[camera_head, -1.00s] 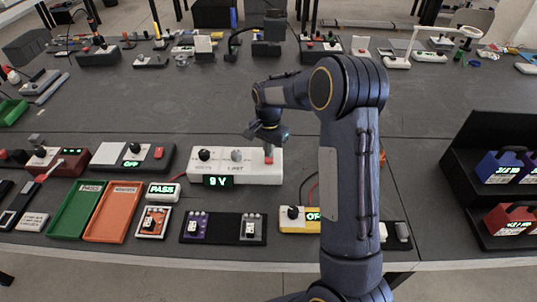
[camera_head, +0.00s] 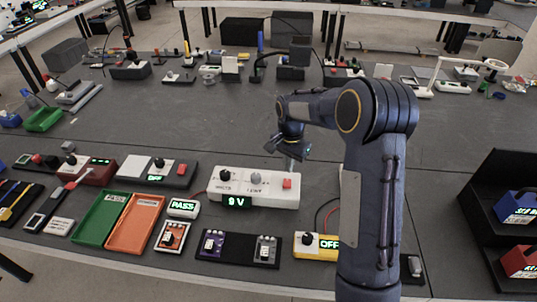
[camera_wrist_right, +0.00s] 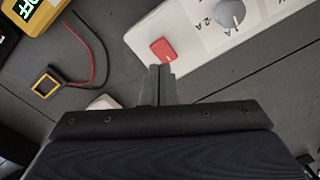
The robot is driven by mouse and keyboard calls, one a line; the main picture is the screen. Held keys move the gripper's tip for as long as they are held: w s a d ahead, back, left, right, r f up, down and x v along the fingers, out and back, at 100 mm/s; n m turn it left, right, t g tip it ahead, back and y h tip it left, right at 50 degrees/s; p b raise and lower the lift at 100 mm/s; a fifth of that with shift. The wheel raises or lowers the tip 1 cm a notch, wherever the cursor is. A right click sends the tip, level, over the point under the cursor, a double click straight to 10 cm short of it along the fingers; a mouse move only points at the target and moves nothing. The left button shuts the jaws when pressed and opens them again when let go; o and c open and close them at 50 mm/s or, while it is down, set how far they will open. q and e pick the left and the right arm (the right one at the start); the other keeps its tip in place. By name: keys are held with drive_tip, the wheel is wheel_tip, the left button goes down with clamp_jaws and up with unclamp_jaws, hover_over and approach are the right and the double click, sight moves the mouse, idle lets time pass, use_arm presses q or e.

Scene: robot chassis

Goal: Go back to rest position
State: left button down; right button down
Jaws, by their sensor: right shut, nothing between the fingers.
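My right arm stands in the right half of the head view. Its gripper (camera_head: 290,164) hangs just behind the white power supply box (camera_head: 258,188), close to its red button (camera_head: 287,183). The box shows a lit "9 V". In the wrist view the right gripper's fingers (camera_wrist_right: 160,82) are together with nothing between them. The red button (camera_wrist_right: 163,49) lies just beyond the fingertips in that view, and a grey dial (camera_wrist_right: 230,14) sits farther right on the box. My left gripper is in no view.
A green tray (camera_head: 101,219), an orange tray (camera_head: 134,223), a "PASS" display (camera_head: 183,208) and a yellow device reading "OFF" (camera_head: 317,246) lie along the table's front. A black rack (camera_head: 490,200) stands at right. The table's middle (camera_head: 190,110) is clear.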

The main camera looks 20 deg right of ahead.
drive_tip(key=s+a+r+n+t+y, duration=0.1)
drive_tip(key=s+a+r+n+t, duration=0.15)
drive_tip(key=s+r, duration=0.45)
drive_tip(key=s+a+r+n+t+y, duration=0.1)
drive_tip(key=s+a+r+n+y, duration=0.15)
drive_tip(key=s+r, duration=0.5)
drive_tip(key=s+a+f+n+t, duration=0.1)
drive_tip(key=s+a+n, duration=0.2)
drive_tip(key=s, duration=0.4)
drive_tip(key=s+a+f+n+t, duration=0.1)
drive_tip(key=s+a+n, duration=0.1)
drive_tip(key=s, duration=0.5)
drive_tip(key=shift+s+a+f+n, duration=0.3)
drive_tip(key=shift+a+f+n, duration=0.1)
drive_tip(key=shift+a, duration=0.4)
drive_tip(key=shift+r, duration=0.1)
